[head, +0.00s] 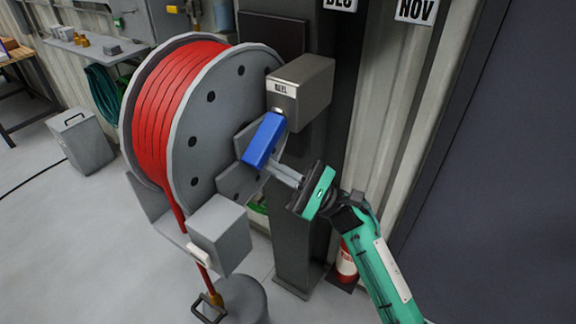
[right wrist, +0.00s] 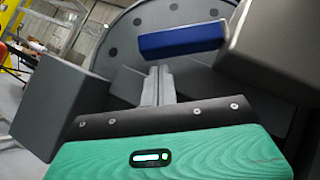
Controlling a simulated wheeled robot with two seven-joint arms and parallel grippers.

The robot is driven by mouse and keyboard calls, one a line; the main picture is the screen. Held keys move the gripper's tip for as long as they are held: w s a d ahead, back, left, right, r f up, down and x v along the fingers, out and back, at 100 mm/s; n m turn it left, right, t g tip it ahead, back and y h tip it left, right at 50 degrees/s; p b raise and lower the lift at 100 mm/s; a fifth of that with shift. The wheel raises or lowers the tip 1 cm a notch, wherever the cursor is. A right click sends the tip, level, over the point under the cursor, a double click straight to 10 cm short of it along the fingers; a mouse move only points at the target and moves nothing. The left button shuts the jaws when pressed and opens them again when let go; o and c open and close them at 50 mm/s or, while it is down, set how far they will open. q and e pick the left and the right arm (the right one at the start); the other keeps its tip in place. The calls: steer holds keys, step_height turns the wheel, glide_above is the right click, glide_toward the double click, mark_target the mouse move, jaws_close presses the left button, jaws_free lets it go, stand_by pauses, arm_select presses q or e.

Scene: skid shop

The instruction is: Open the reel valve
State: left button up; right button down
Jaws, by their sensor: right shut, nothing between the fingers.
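The reel valve is a grey box (head: 303,86) labelled REEL with a blue lever handle (head: 264,140) angling down and left from it. In the right wrist view the blue handle (right wrist: 180,41) lies across the top, left of the grey box (right wrist: 277,45). My right gripper (head: 277,168) is shut and empty, its fingers pointing left just below the handle's lower end. The wrist view shows the fingers (right wrist: 158,84) together below the handle; I cannot tell whether they touch it. My left gripper is not in view.
A large grey reel (head: 217,115) wound with red hose (head: 168,105) stands behind the handle. A grey box (head: 222,235) sits in front of the reel, left of my gripper. A dark post (head: 299,255) stands below the valve. Open floor lies at the left.

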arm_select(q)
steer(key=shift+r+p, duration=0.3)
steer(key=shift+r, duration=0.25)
arm_select(e)
steer(key=shift+s+a+r, duration=0.2)
steer(key=shift+s+r, duration=0.1)
steer(key=shift+r, duration=0.2)
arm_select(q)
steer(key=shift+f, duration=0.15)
